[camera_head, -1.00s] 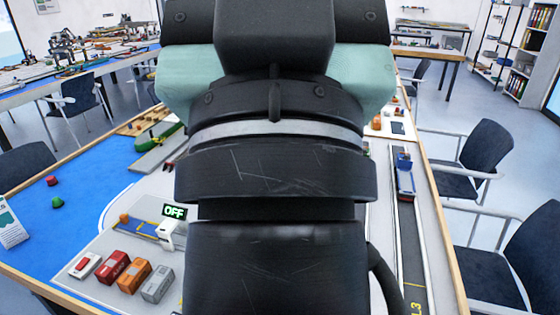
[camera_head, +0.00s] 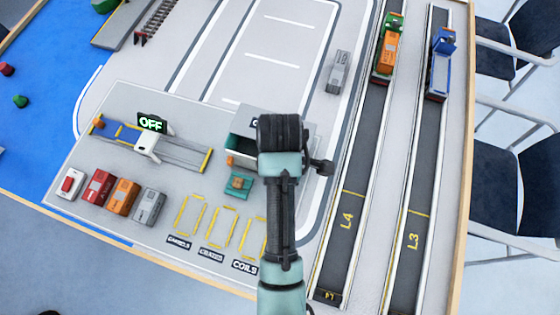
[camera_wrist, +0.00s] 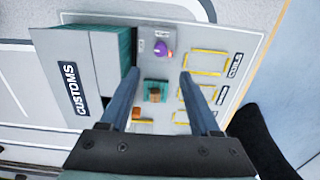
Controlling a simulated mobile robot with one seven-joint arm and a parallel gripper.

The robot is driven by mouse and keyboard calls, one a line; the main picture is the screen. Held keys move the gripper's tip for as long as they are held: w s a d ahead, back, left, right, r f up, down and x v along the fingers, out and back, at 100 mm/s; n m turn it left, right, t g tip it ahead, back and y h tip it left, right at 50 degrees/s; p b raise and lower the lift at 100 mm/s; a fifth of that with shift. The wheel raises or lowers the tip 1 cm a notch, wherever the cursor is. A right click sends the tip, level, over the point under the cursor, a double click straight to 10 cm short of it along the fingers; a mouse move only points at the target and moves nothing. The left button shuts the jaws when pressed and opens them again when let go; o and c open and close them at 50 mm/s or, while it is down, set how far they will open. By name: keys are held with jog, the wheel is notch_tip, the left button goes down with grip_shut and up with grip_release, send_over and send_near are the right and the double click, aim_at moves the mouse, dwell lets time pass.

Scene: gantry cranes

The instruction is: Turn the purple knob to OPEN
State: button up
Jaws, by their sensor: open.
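The purple knob (camera_wrist: 164,49) shows in the wrist view beside the customs building, on the grey board, with small pale labels around it that are too small to read. An orange spot shows on its side. My gripper (camera_wrist: 160,74) is open, its two fingers apart and nothing between them. In the picture, the knob lies just beyond the fingertips, between their lines; I cannot tell the height gap. In the head view my arm hides the knob and my fingers.
The customs building (camera_wrist: 84,70) stands close by the left finger in the wrist view. A teal pad (camera_head: 238,185) holds a small orange-brown block. Several small containers (camera_head: 123,196) stand at the left. Yellow-marked bays (camera_head: 221,228) are empty.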

notch_tip(320, 180, down, 12)
jog(key=shift+s+f, duration=0.15)
jog(key=shift+f, duration=0.05)
dwell(0.4)
grip_shut()
